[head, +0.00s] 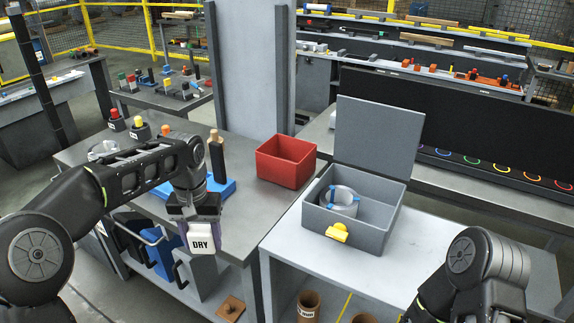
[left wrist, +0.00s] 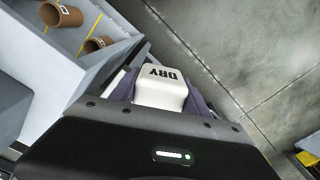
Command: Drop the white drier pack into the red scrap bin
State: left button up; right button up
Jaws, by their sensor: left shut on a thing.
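The white drier pack (head: 202,242), marked DRY, is held between the fingers of my left gripper (head: 194,222). It hangs at the front edge of the grey bench. The left wrist view shows the pack (left wrist: 161,88) between dark purple-grey finger pads, with the floor behind it. The red scrap bin (head: 286,161) stands on the bench, behind and to the right of the gripper. Its top is open, and its floor is partly hidden by the front wall. My right arm enters at the lower right, but its gripper is out of view.
A blue tray (head: 221,188) and a dark bottle with a tan top (head: 216,156) are behind the left gripper. Brown tubes (head: 308,304) sit below the table.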

dwell(0.3)
pick_arm(q)
jog(key=s+f, duration=0.4)
jog(key=f, duration=0.1)
